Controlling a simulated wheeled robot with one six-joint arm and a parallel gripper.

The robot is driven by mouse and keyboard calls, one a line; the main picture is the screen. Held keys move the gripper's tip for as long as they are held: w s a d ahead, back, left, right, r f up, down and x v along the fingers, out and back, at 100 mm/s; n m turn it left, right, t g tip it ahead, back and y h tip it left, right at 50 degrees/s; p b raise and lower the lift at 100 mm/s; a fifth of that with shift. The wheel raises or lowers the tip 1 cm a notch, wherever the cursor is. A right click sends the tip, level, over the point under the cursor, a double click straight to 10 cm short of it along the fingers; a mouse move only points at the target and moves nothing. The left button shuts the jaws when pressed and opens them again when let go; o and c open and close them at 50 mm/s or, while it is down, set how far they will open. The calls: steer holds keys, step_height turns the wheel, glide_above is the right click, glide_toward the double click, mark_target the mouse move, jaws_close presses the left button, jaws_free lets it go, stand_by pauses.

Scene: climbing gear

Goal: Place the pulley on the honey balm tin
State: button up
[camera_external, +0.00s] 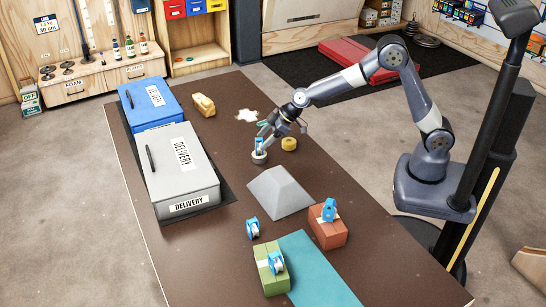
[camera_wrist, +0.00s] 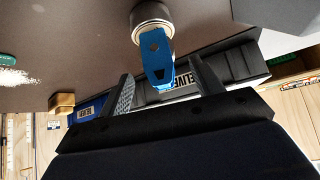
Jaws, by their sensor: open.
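A blue pulley (camera_external: 259,143) stands upright on a small round pale tin (camera_external: 259,158) on the brown table; I take this as the honey balm tin, but no label is readable. In the wrist view the pulley (camera_wrist: 158,60) rests on the silver-rimmed tin (camera_wrist: 151,15), its near end pointing at my gripper (camera_wrist: 160,70). My gripper (camera_external: 271,128) is open, its fingers apart on either side of the pulley's near end, with gaps visible. Other blue pulleys sit on the table (camera_external: 252,228), on a red block (camera_external: 329,210) and on a green block (camera_external: 276,262).
A yellow roll (camera_external: 289,144) lies close right of the tin. A grey pyramid (camera_external: 279,192) stands in front. A grey delivery box (camera_external: 181,172) and a blue box (camera_external: 150,104) line the left side. A tan block (camera_external: 203,105) and white powder (camera_external: 247,115) lie behind.

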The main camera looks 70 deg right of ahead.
steer(key=v, duration=0.8)
steer(key=shift+s+r, duration=0.2)
